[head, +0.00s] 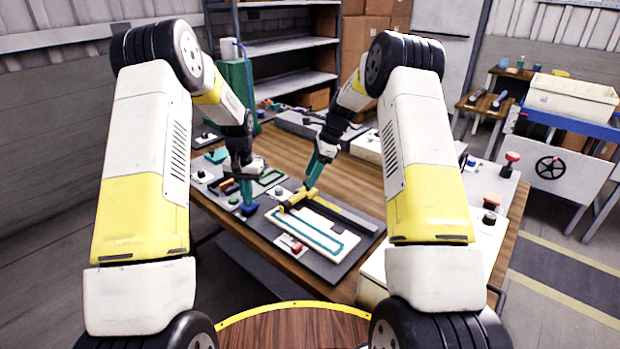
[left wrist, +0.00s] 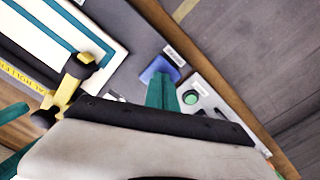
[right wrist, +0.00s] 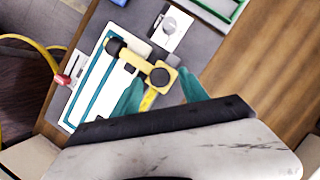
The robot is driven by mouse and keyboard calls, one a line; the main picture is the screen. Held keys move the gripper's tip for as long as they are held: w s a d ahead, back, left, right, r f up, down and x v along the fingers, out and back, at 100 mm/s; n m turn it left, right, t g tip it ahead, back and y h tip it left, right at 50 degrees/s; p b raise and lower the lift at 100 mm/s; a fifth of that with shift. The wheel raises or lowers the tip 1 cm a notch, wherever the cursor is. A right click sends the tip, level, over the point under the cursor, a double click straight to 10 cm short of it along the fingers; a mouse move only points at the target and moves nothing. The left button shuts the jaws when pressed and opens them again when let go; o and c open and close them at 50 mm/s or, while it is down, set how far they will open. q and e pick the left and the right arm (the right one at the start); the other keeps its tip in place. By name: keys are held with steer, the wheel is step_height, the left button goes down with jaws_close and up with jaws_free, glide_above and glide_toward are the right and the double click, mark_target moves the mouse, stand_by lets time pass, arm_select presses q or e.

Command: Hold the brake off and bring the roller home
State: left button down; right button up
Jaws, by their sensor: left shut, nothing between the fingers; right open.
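The yellow roller (head: 298,199), with black end wheels, lies across the white panel with a teal outline (head: 325,240); it also shows in the right wrist view (right wrist: 128,54). Its yellow handle (right wrist: 149,99) lies between the open teal fingers of my right gripper (right wrist: 160,95), which is low over the roller. My left gripper (head: 247,202) is shut and empty, its tips at the blue pad (left wrist: 152,66), which I take for the brake. The tips overlap the pad's edge in the left wrist view; whether they press it down I cannot tell.
A green button (left wrist: 190,97) sits close beside the blue pad. A red-ended part (head: 291,244) lies at the board's front. A green-edged tray (right wrist: 222,8) is behind. Red-topped controls (head: 511,158) stand at right. Bare wooden table (head: 360,185) lies right of the roller.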

steer(key=shift+x, duration=0.75)
jaws_close()
stand_by(0.9)
